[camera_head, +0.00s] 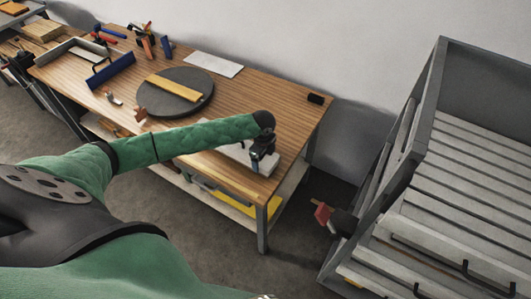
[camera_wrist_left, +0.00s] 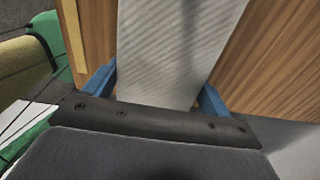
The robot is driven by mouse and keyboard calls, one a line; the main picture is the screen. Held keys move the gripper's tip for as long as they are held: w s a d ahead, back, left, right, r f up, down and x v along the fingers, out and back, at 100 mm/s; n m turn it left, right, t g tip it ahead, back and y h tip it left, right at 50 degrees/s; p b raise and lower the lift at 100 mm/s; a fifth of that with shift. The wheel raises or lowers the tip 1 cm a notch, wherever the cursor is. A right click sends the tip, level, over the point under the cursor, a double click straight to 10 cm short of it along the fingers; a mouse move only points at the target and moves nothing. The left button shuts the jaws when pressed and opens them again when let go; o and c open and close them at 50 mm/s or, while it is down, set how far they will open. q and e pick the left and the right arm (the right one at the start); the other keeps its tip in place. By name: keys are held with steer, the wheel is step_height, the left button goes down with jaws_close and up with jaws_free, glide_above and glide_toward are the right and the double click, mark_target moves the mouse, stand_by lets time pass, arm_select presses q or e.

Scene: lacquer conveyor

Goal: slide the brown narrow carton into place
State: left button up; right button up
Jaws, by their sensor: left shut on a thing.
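My left gripper (camera_head: 263,160) is over the front right part of the wooden table, pointing down. In the left wrist view its two blue fingers (camera_wrist_left: 155,92) are on either side of a pale grey, faintly striped slab (camera_wrist_left: 178,45), shut on it. The slab also shows in the head view (camera_head: 236,153), lying low at the tabletop, partly hidden by my arm and gripper. A narrow yellow-brown piece (camera_head: 175,87) lies across the dark round turntable (camera_head: 198,103); I cannot tell whether it is the brown narrow carton. My right gripper is not in view.
A white sheet (camera_head: 213,65) lies at the table's back, and a small black block (camera_head: 316,99) near its right corner. A grey slatted rack (camera_head: 470,160) stands right of the table, across a floor gap.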

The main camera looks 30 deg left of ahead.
arm_select(q)
steer(key=shift+s+a+r+p, duration=0.1)
steer(key=shift+s+p, duration=0.75)
steer(key=shift+s, duration=0.9)
steer(key=shift+s+a, duration=0.15)
steer(key=shift+s, duration=1.4)
steer(key=o, duration=0.9)
steer(key=shift+o, duration=0.2)
